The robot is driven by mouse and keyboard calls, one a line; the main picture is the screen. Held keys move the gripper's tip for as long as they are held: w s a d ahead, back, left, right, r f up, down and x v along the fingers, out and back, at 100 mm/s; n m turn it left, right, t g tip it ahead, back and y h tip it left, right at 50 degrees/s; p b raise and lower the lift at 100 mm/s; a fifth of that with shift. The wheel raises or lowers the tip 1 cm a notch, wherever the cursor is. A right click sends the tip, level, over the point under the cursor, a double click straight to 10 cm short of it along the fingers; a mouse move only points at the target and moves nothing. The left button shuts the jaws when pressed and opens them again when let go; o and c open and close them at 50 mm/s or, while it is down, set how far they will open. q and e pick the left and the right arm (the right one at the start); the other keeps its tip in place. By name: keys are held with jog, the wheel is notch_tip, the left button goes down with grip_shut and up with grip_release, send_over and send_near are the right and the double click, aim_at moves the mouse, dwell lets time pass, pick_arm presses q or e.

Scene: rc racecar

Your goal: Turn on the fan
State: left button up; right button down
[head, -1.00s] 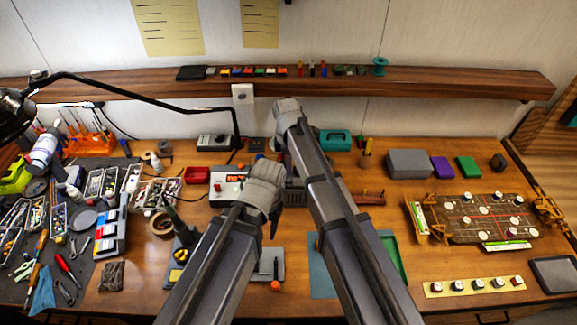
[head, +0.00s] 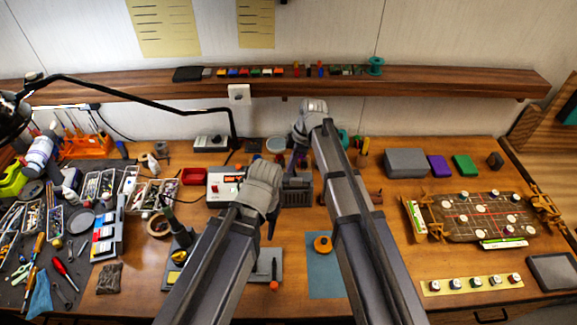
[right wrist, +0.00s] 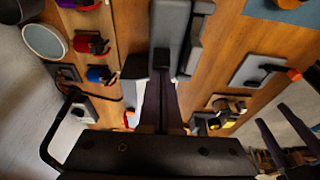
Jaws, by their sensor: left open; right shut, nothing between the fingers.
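A dark grey box with a slotted front (head: 297,193), probably the fan, stands at the middle of the table, right of a white unit with a red display. Its upper part is partly hidden by my right gripper. My right gripper (head: 299,156) points down above or just behind it; its fingers are shut and empty. In the right wrist view, the shut dark fingers (right wrist: 160,95) point towards a grey body (right wrist: 170,28); I cannot tell whether they touch it. My left gripper (head: 270,226) is lower, in front of the white unit, open and empty.
The white unit (head: 224,187) is left of the box. A blue mat (head: 322,284) with an orange round item (head: 322,243) lies in front. A grey case (head: 405,162) and a racecar board (head: 470,219) are to the right. A lamp arm (head: 150,98) crosses the left.

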jog(key=shift+d+f+y+b, duration=0.15)
jog(key=shift+d+y+b, duration=0.4)
jog(key=shift+y, duration=0.35)
jog(key=shift+d+y+b, duration=0.5)
jog(key=shift+y+b, duration=0.55)
jog(key=shift+y, duration=0.05)
jog(key=shift+a+r+p, duration=0.15)
jog(key=shift+r+p, duration=0.15)
jog(key=shift+p, duration=0.05)
jog(key=shift+r+p, duration=0.8)
